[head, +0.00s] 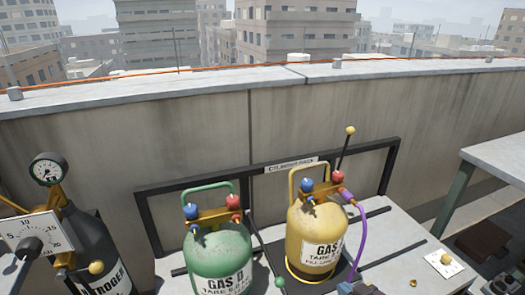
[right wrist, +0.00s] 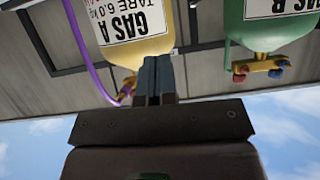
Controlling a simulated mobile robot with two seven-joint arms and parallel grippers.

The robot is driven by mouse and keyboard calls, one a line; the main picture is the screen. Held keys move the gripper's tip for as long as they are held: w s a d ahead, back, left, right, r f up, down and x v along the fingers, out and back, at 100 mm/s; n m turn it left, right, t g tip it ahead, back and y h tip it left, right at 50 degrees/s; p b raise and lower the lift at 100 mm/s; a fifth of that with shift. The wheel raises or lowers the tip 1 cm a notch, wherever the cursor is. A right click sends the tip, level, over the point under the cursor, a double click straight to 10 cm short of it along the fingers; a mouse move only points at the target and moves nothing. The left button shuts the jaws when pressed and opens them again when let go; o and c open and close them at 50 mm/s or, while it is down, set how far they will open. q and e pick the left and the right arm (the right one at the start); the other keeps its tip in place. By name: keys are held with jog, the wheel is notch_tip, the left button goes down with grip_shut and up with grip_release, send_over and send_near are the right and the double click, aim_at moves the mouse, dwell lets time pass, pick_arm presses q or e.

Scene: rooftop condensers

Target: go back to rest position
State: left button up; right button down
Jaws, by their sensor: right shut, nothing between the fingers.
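My right gripper (right wrist: 157,62) is in the right wrist view, its two dark fingers together with nothing between them. In that upside-down view the fingers overlap the picture of the yellow GAS A cylinder (right wrist: 140,48); I cannot tell the gap. In the head view a dark and blue shape at the bottom edge, by the purple hose, is too cut off to identify surely. My left gripper is not in view.
The yellow GAS A cylinder (head: 301,236) and a green cylinder (head: 218,252) stand upright by a black rack (head: 150,220). A purple hose (head: 363,230) hangs from the yellow one's valve. A dark nitrogen cylinder (head: 92,250) stands left; a grey table (head: 500,160) is right.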

pick_arm(q)
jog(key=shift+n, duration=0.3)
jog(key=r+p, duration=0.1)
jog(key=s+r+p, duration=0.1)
jog(key=p, duration=0.1)
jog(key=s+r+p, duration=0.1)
jog(key=p, duration=0.1)
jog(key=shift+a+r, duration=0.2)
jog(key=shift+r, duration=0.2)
pick_arm(e)
jog(key=s+d+m+h, duration=0.1)
jog(key=s+d+h, duration=0.1)
jog(key=s, duration=1)
jog(key=s+d+f+m+g+h, duration=0.1)
jog(key=s+d, duration=0.4)
jog(key=s, duration=0.8)
jog(key=shift+m+h, duration=0.5)
jog(key=shift+h, duration=0.4)
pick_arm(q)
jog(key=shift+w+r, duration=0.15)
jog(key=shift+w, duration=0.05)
pick_arm(e)
jog(key=shift+s, duration=0.1)
